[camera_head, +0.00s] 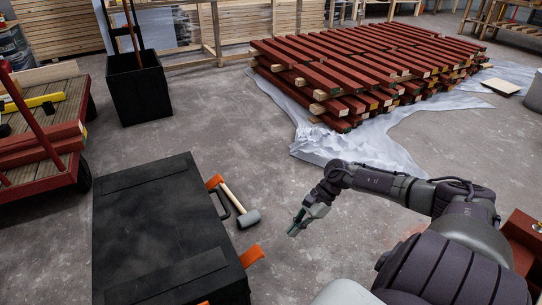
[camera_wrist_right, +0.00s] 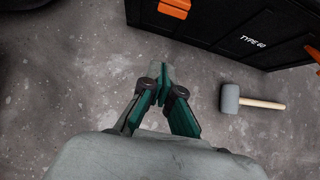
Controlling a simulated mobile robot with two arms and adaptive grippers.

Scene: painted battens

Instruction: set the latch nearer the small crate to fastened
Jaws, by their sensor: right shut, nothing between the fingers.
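A black case (camera_head: 150,235) lies on the floor at the lower left, with a handle on its right side. It carries an orange far latch (camera_head: 215,181) and an orange near latch (camera_head: 251,255); both stand out from its edge. I cannot tell if either is fastened. The wrist view shows one orange latch (camera_wrist_right: 174,8) at the top and another (camera_wrist_right: 314,53) at the right edge. My right gripper (camera_head: 294,231) is shut and empty, right of the case and apart from both latches. It also shows in the wrist view (camera_wrist_right: 161,84). I cannot identify the small crate. My left gripper is out of view.
A mallet (camera_head: 248,218) lies beside the case, between the latches. A tall black bin (camera_head: 138,88) and a red cart (camera_head: 45,165) stand at the left. Stacked red battens (camera_head: 360,70) lie on plastic sheeting behind.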

